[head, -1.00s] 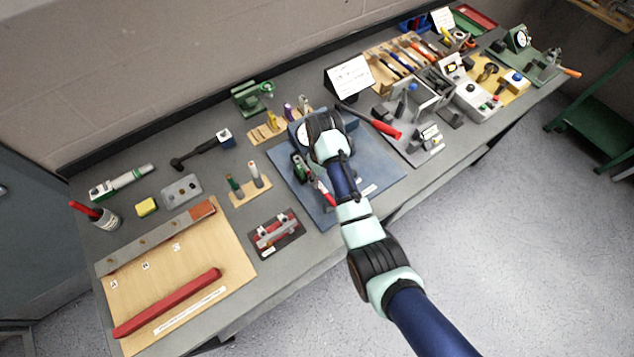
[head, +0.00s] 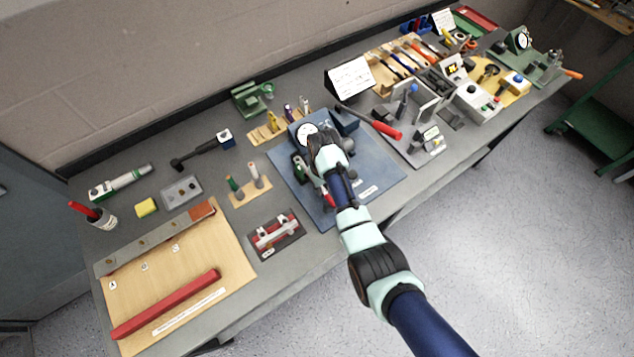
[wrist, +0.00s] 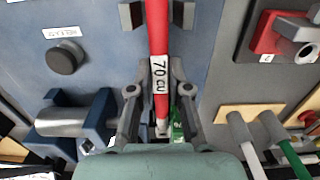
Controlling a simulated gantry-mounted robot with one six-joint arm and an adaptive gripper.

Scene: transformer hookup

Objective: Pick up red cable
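The red cable (wrist: 158,35) runs lengthwise down the middle of the wrist view. It carries a white label reading "70 cu", and its lower end narrows near my gripper's palm. My gripper (wrist: 157,14) has one finger on each side of the cable, and both pads sit close against it. It looks shut on the cable. In the head view my gripper (head: 325,178) is over the blue board (head: 372,165). A short red piece of the cable (head: 329,198) shows beside it there; my arm and gripper hide the rest.
A wooden block with green and white pegs (head: 250,190) and a dark plate with a red part (head: 277,235) lie to the left. A red-handled tool (head: 385,130) lies to the right.

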